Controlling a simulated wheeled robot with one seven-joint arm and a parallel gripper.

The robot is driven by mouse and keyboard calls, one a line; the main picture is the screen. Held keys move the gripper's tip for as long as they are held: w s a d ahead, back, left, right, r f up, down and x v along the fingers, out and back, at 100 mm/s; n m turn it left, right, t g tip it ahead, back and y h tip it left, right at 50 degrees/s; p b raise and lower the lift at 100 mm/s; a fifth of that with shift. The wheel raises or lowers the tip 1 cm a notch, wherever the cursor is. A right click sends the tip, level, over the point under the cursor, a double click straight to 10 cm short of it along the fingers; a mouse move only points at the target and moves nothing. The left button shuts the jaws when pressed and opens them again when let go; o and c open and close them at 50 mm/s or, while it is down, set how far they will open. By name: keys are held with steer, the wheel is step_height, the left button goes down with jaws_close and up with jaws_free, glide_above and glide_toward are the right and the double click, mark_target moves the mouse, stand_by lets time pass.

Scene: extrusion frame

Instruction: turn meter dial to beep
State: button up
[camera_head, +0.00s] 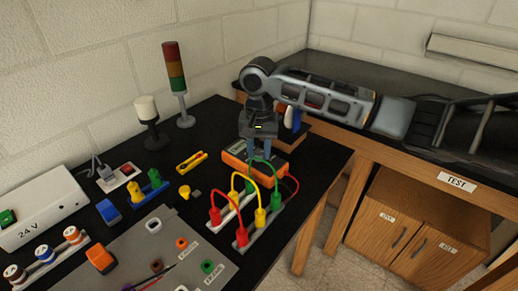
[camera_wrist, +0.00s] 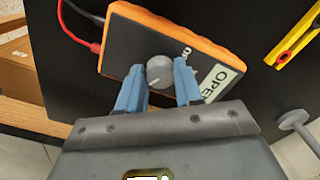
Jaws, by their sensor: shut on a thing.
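An orange-edged multimeter (camera_head: 238,171) lies on the black bench top, and it also shows in the wrist view (camera_wrist: 185,22). Its round grey dial (camera_wrist: 160,72) has a pale pointer mark. My gripper (camera_wrist: 160,80) is above the meter, its two blue fingers shut on the dial from either side. In the head view my gripper (camera_head: 262,150) points down at the meter and hides its dial. The setting that the pointer marks cannot be read.
Red, yellow and green jumper leads (camera_head: 243,205) stand in racks in front of the meter. A yellow tool (camera_head: 191,162) lies to its left. A stack light (camera_head: 176,85) and a white lamp (camera_head: 148,120) stand behind. A grey panel (camera_head: 170,255) is at the front.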

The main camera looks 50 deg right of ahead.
mark_target(259, 153)
steer(key=o, duration=1)
steer(key=shift+o, duration=0.2)
step_height(259, 153, up, 8)
steer(key=shift+f, duration=0.1)
stand_by(0.3)
